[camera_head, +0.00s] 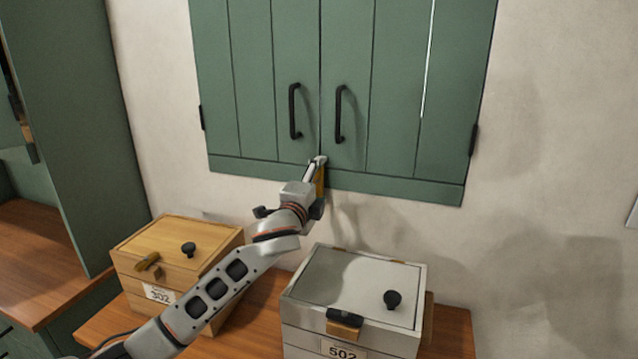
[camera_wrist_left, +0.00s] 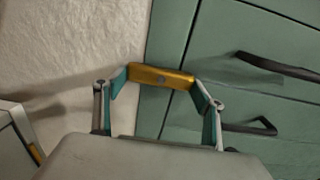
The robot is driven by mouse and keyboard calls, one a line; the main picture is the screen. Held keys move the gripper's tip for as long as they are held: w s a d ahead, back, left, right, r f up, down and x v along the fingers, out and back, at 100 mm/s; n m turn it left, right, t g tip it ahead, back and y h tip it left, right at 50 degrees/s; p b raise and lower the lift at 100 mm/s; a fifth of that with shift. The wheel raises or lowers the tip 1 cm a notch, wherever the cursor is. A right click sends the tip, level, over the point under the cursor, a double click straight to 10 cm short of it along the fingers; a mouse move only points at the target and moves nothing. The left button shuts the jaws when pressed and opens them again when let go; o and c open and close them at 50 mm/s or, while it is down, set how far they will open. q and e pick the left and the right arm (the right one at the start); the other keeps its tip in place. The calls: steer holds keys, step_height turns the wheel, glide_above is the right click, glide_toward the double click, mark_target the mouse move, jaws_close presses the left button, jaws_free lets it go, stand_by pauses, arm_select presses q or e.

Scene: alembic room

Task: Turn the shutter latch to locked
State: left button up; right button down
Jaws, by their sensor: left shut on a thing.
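The green shutters (camera_head: 270,80) are closed on the wall, with two black handles (camera_head: 294,112) near the middle seam. The shutter latch (camera_head: 321,180) is a yellow bar at the bottom of the seam, partly hidden by my left gripper (camera_head: 318,163). In the left wrist view the latch (camera_wrist_left: 150,75) lies between the two fingertips of my left gripper (camera_wrist_left: 160,79), which is shut on it. In the head view the visible part of the latch points roughly downward. My right gripper is not in view.
A wooden box (camera_head: 200,235) labelled 302 and a grey box (camera_head: 350,275) labelled 502 stand on a wooden counter (camera_head: 452,325) below the shutters. A green cabinet (camera_head: 75,110) stands at the left. The wall at the right (camera_head: 560,150) is mostly bare.

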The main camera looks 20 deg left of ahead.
arm_select(q)
steer(key=o, duration=1.1)
steer(key=shift+s, duration=0.1)
steer(key=s, duration=1.1)
steer(key=shift+s+a, duration=0.2)
steer(key=shift+s, duration=0.2)
steer(key=shift+f, duration=0.1)
